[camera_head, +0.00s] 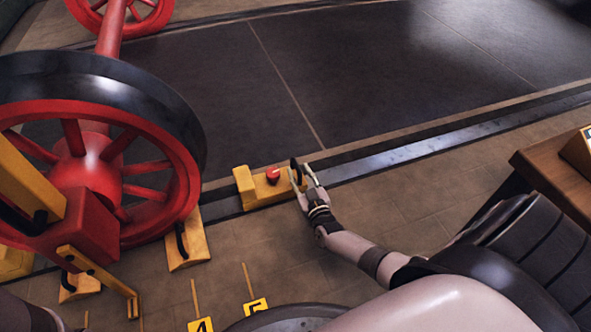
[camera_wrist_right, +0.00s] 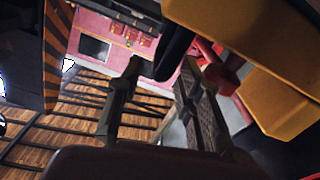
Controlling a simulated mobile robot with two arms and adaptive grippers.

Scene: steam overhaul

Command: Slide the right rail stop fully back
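The right rail stop (camera_head: 258,190) is a yellow block with a red knob (camera_head: 272,175) on top and a black upright handle (camera_head: 295,172) at its right end. It sits on the dark rail, to the right of the red wheel. My right gripper (camera_head: 302,175) is at that handle, with its fingers apart. In the right wrist view, the gripper (camera_wrist_right: 158,75) has a finger on each side of the black handle (camera_wrist_right: 175,52), which looks closer to the right finger. Contact is unclear. The yellow block (camera_wrist_right: 235,65) fills the upper right there. My left gripper is not visible.
A large red wheel with a black rim (camera_head: 150,110) stands at the left. A yellow wedge (camera_head: 188,243) lies on the floor beside it. The rail (camera_head: 420,147) is bare to the right of the stop. A wooden bench (camera_head: 555,175) is at the far right.

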